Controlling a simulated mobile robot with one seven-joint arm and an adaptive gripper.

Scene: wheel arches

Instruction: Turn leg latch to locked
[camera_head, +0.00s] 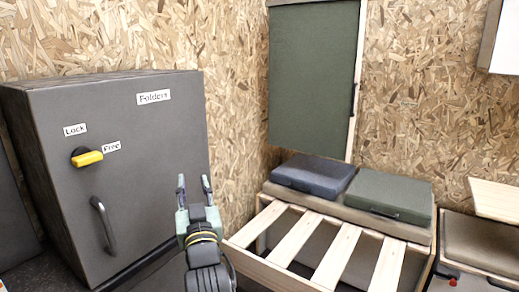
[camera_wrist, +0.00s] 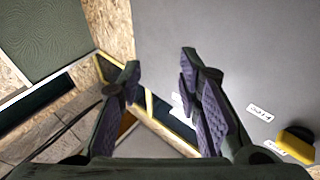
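No part in view is labelled as a leg latch, so I cannot tell which it is. A yellow-handled turn knob (camera_head: 86,157) sits on the front of a dark grey cabinet (camera_head: 150,135), between the labels "Lock" (camera_head: 75,129) and "Free" (camera_head: 112,147). Its yellow handle points right, towards "Free". The knob also shows at the lower right of the wrist view (camera_wrist: 296,146). My gripper (camera_head: 194,182) is open and empty, right of the knob and apart from it, before the cabinet's right edge. In the wrist view its fingers (camera_wrist: 160,62) stand apart.
The cabinet has a "Folders" label (camera_head: 153,97) and a grey pull handle (camera_head: 104,224). A slatted wooden bench (camera_head: 335,257) with dark cushions (camera_head: 313,174) stands to the right. A green panel (camera_head: 312,80) is upright against the wall. A small red part (camera_head: 453,282) shows at the lower right.

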